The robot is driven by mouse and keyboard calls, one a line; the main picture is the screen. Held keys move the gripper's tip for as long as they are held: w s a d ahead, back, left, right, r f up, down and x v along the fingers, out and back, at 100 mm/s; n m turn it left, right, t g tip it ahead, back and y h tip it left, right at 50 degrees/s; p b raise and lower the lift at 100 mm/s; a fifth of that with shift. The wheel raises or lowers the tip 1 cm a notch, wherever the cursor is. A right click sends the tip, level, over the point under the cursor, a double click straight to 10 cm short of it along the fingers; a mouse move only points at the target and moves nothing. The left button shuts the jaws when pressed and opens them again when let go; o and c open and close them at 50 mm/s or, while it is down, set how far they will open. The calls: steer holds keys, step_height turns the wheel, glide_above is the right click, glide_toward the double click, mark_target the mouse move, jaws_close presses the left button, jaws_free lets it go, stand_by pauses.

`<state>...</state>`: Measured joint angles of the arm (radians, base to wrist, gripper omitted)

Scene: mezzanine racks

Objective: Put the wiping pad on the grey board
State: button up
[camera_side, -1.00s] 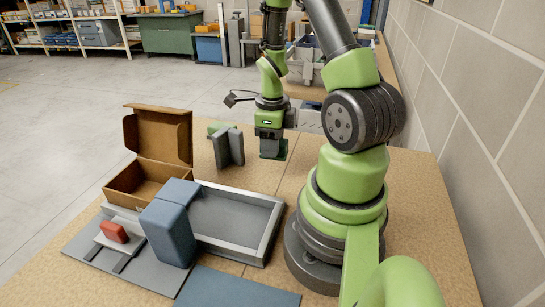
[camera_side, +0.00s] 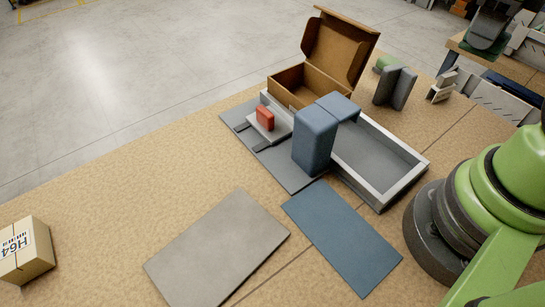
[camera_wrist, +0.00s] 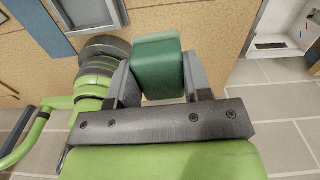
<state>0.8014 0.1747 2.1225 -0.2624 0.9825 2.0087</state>
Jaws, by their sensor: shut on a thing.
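The wiping pad (camera_wrist: 162,72), a dark green block with a paler green face, is between the jaws of my gripper (camera_wrist: 160,92) in the wrist view. My gripper is shut on it. The grey board (camera_side: 217,250) lies flat and bare at the front middle of the table, well away from the gripper.
A blue board (camera_side: 342,238) lies right of the grey board. Behind are a grey tray (camera_side: 405,182), blue block (camera_side: 313,142), red block (camera_side: 265,118) on a grey stand and an open cardboard box (camera_side: 315,85). A labelled carton (camera_side: 25,252) stands at the far left.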

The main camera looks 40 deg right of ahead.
steer(key=shift+r, duration=0.9)
steer(key=w+a+n, duration=0.6)
steer(key=w+a, duration=0.6)
steer(key=w, duration=0.1)
steer(key=w+a+n, duration=0.3)
steer(key=a+n, duration=0.2)
steer(key=a, duration=1.3)
steer(key=n, duration=0.6)
glide_above(215, 250)
step_height(215, 250, down, 17)
steer(key=shift+f, duration=2.15)
steer(key=shift+f, duration=0.2)
